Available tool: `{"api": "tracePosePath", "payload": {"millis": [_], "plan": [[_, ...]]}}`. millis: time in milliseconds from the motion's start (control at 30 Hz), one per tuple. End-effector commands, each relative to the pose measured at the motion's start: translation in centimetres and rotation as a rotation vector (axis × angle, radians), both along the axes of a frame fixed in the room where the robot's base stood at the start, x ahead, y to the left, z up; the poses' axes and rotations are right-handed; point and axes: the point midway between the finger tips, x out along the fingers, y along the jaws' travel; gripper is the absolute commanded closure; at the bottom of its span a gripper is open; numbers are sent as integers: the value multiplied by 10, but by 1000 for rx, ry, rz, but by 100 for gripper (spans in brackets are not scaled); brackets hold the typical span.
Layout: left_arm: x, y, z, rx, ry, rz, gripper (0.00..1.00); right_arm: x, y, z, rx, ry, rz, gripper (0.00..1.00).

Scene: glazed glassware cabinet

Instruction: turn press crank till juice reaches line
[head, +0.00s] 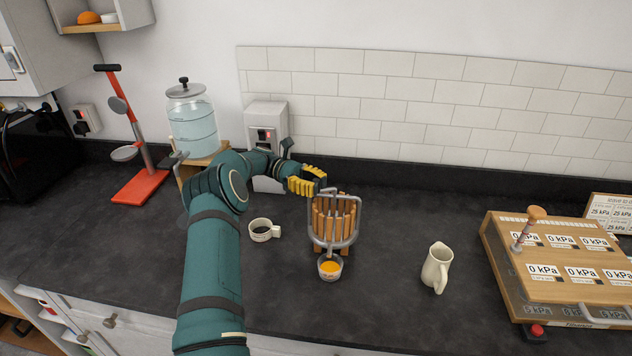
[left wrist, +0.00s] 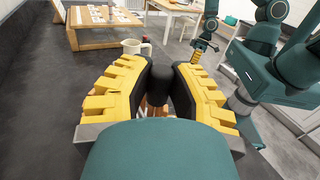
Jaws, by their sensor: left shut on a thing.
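The press (head: 352,243) stands mid-counter, a ring of wooden slats in a grey metal frame. A small clear cup (head: 330,278) with orange juice sits below its front; I cannot make out a line on it. My left gripper (head: 316,180) is at the top of the press, by the crank (head: 328,190). In the left wrist view my left gripper (left wrist: 160,88) is shut on the black crank handle (left wrist: 158,78), and the fingers hide part of the press below. My right gripper (left wrist: 197,58) shows small in the left wrist view, away from the press; its jaw state is unclear.
A dark-filled white mug (head: 264,230) stands left of the press, a cream jug (head: 436,268) to the right. A water dispenser (head: 193,122) and a red-based lever stand (head: 145,185) are at the back left. A wooden gauge box (head: 560,265) fills the right. Counter around the jug is clear.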

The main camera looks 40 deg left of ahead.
Motion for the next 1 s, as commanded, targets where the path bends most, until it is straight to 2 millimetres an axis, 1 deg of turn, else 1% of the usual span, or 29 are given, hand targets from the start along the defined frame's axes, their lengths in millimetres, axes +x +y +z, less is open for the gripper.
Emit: {"api": "tracePosePath", "payload": {"millis": [267,300,333,367,633,733,867,1000], "plan": [[0,0,-2,1,4,0,100,0,0,0,0,0,0,53],[0,0,-2,1,4,0,65,0,0,0,0,0,0,53],[0,0,-2,1,4,0,54,0,0,0,0,0,-1,53],[0,0,-2,1,3,0,48,0,0,0,0,0,0,53],[0,0,0,0,1,0,48,0,0,0,0,0,-1,53],[0,0,4,1,0,0,48,0,0,0,0,0,-1,53],[0,0,20,1,-2,0,48,0,0,0,0,0,-1,53],[0,0,46,2,-2,1,48,0,0,0,0,0,-1,53]]}}
